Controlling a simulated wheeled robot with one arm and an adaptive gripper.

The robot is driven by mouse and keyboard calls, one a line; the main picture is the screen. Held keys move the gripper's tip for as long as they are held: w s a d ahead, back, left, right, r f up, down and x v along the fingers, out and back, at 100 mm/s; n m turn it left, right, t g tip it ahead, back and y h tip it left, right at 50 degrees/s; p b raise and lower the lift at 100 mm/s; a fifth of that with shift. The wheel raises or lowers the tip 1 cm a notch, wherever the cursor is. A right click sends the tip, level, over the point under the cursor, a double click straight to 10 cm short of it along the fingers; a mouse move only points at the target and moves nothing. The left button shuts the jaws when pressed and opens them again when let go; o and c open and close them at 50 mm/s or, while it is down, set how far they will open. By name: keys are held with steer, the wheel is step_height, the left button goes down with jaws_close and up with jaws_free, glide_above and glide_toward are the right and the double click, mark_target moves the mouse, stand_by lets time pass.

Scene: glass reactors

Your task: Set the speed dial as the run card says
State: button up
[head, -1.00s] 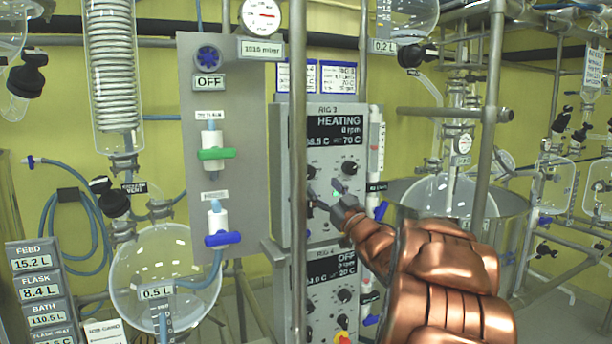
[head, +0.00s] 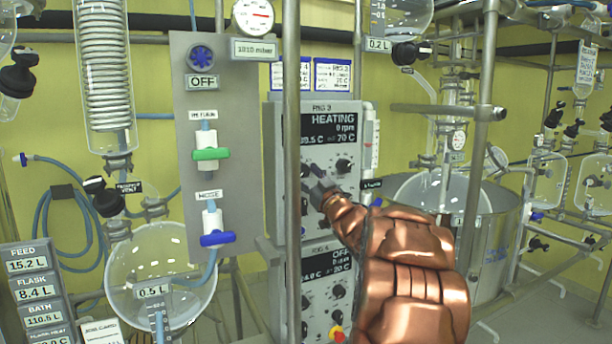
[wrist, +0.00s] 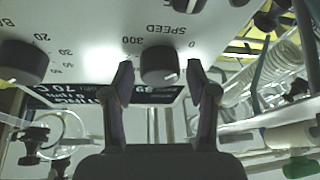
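The RIG 3 control box (head: 275,150) shows HEATING, 0 rpm and about 39.5 C with 70 C beside it. The speed dial (wrist: 160,64) is a dark round knob under the word SPEED, which appears upside down in the wrist view, with 0 and 300 marked. My gripper (wrist: 160,78) is open, with one finger on each side of the dial and a gap on both sides. In the head view my gripper (head: 318,186) is at the box face and hides part of it. Two cards (head: 291,75) (head: 332,75) hang above; their writing is too small to read.
A vertical steel post (head: 291,240) stands just left of my gripper. Another dial (wrist: 22,62) is beside the speed dial. The RIG 4 box (head: 328,290) is below, showing OFF. A valve panel (head: 232,130) and glass flask (head: 190,265) are left; a steel bath (head: 500,240) is right.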

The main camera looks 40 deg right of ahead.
steer(key=c, duration=0.9)
steer(key=shift+o, duration=0.2)
steer(key=shift+m, duration=0.4)
steer(key=m+h, duration=0.1)
steer(key=m, duration=0.1)
steer(key=m+h, duration=0.1)
steer(key=m, duration=0.1)
steer(key=m+g+h+b, duration=0.1)
steer(key=m, duration=0.1)
steer(key=shift+w+a+h, duration=0.1)
steer(key=shift+a+h, duration=0.15)
steer(key=shift+h, duration=0.15)
steer(key=shift+m+g+h+b, duration=0.45)
steer(key=shift+m+h+b, duration=0.25)
steer(key=shift+m, duration=0.9)
steer(key=shift+m+g+h+b, duration=0.45)
steer(key=shift+m+h+b, duration=0.2)
steer(key=shift+m, duration=0.95)
steer(key=o, duration=1.1)
steer(key=shift+o, duration=0.2)
steer(key=shift+r, duration=0.15)
